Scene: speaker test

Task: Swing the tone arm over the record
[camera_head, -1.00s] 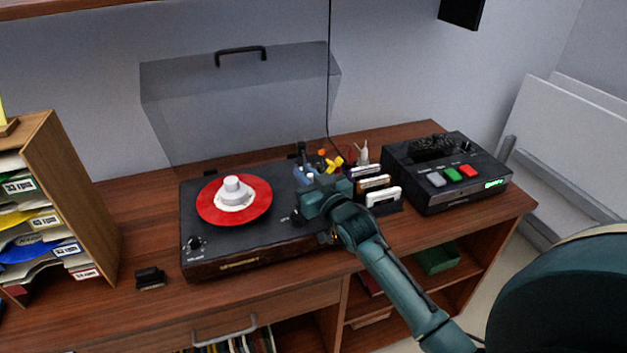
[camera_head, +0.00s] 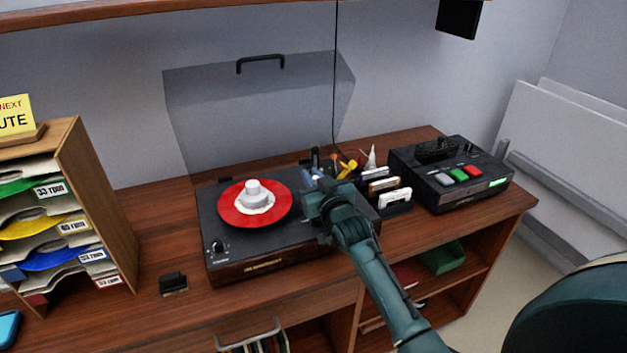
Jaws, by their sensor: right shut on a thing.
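The turntable (camera_head: 225,245) stands on the wooden desk with its clear lid (camera_head: 262,105) raised. A red record (camera_head: 234,214) lies on its platter, with a pale centre and a white, knob-like piece (camera_head: 253,191) on top. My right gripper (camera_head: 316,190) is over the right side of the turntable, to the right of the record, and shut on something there. My gripper and arm hide that part of the turntable, so the tone arm cannot be made out clearly. My left gripper is not in view.
A black device (camera_head: 450,195) with coloured buttons stands at the right. A rack (camera_head: 405,195) of small cases and several pens stand close behind my right gripper. A wooden sleeve sorter (camera_head: 105,205) stands at the left, a small black object (camera_head: 173,283) in front of it.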

